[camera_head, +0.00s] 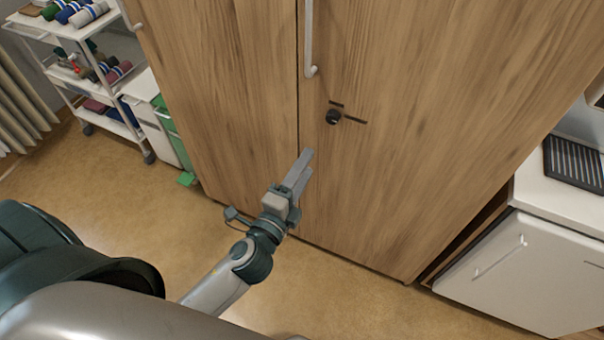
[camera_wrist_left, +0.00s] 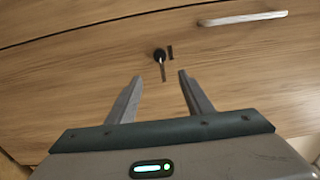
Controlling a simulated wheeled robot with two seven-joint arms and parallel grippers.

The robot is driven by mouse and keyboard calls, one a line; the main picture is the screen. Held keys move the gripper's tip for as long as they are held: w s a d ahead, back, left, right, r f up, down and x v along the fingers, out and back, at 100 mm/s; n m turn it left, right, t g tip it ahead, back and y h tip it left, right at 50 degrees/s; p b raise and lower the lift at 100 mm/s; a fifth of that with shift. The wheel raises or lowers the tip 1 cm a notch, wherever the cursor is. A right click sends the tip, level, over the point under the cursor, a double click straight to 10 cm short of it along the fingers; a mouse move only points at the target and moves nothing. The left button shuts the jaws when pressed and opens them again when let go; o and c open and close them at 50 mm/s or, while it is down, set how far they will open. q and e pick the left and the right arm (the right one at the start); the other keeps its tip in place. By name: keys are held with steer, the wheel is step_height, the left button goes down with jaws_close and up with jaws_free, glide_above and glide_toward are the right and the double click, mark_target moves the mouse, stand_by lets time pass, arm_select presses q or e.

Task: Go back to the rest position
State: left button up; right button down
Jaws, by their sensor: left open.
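My left gripper (camera_head: 303,170) is open and empty in front of a tall wooden cabinet (camera_head: 400,170). In the left wrist view its two fingers (camera_wrist_left: 158,92) stand apart with nothing between them, pointing at the cabinet front. A dark round knob with a slim lever (camera_head: 333,117) sits on the right cabinet door, above the gripper in the head view. It also shows just beyond the fingertips in the left wrist view (camera_wrist_left: 159,56), and the fingers appear apart from it. My right gripper is in neither view.
The cabinet doors look shut; a pale bar handle (camera_head: 309,45) is above the knob. A trolley with rolled cloths (camera_head: 70,30) and a white-and-green bin (camera_head: 160,125) stand at left. A white low cabinet (camera_head: 530,270) stands at right. Bare floor (camera_head: 150,210) lies before the cabinet.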

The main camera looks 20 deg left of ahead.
arm_select(q)
steer(key=shift+s, duration=0.4)
stand_by(0.3)
step_height(320, 180, down, 24)
steer(key=s+a+n+g+b, duration=0.1)
steer(key=n+g, duration=0.2)
steer(key=g, duration=0.2)
steer(key=s+a+f+n+g, duration=0.15)
steer(key=s+f, duration=0.25)
steer(key=f, duration=0.5)
steer(key=s+a+f+n+g, duration=0.15)
steer(key=s+f, duration=0.25)
steer(key=f, duration=0.6)
steer(key=s+f+n+g, duration=0.3)
steer(key=s+f, duration=0.4)
steer(key=s, duration=0.4)
steer(key=s+a+f+n+g+b, duration=0.1)
steer(key=s+f+n+g, duration=0.2)
steer(key=s+f, duration=0.5)
steer(key=s+a+f+n+g+b, duration=0.1)
steer(key=s+f+n+g, duration=0.2)
steer(key=s+f, duration=0.5)
steer(key=s+n, duration=0.1)
steer(key=s, duration=0.5)
steer(key=shift+s+a+y, duration=0.15)
steer(key=shift+s+y, duration=0.15)
steer(key=shift+s, duration=0.1)
